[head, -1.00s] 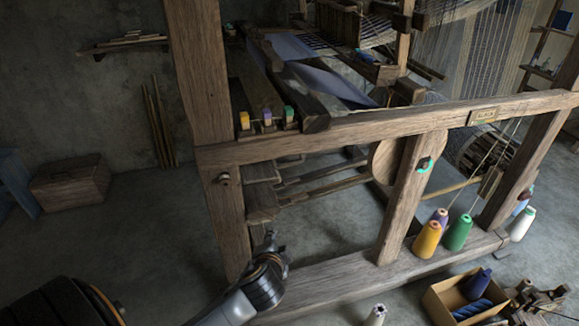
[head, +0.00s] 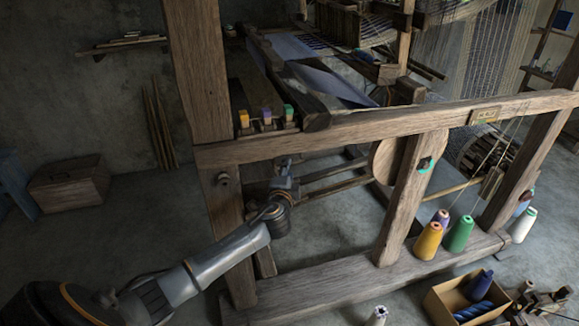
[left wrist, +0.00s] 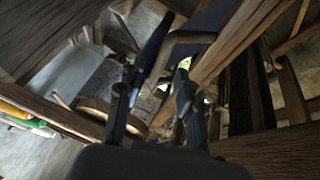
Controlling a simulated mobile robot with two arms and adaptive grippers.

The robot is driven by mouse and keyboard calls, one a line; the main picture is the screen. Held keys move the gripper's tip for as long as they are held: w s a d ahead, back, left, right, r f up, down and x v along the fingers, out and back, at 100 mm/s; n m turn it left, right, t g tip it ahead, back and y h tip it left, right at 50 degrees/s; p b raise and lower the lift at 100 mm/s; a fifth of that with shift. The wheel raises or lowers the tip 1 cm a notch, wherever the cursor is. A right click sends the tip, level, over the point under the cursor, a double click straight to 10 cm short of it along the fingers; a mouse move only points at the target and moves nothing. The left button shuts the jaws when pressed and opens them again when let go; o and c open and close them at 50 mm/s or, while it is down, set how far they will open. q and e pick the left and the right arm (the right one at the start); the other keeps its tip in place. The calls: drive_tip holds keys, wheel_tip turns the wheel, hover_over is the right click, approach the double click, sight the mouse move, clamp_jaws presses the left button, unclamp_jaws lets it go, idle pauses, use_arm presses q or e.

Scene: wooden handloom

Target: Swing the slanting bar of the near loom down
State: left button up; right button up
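The near loom (head: 330,133) is a big wooden frame filling the middle of the head view. My left gripper (head: 284,170) is just below its front rail, right of the thick left post, and looks small and partly shaded there. In the left wrist view the two fingers of my left gripper (left wrist: 165,68) stand apart with nothing visibly held. A wooden bar (left wrist: 238,42) slants up to the right beside the right finger. I cannot tell whether it is touched, or which head view piece it is. My right gripper is not in view.
Thin horizontal bars (head: 338,187) run under the loom behind the gripper. A bottom beam (head: 340,282) crosses in front. Yarn cones (head: 428,241) stand on it at the right. A cardboard box (head: 455,300) lies front right.

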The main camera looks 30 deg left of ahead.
use_arm(q)
drive_tip(key=shift+b+x, duration=0.3)
drive_tip(key=shift+x, duration=2)
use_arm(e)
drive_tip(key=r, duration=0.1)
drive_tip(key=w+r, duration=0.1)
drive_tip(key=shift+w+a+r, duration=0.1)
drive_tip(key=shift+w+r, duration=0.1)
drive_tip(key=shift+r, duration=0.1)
use_arm(q)
clamp_jaws()
drive_tip(key=shift+f, duration=0.1)
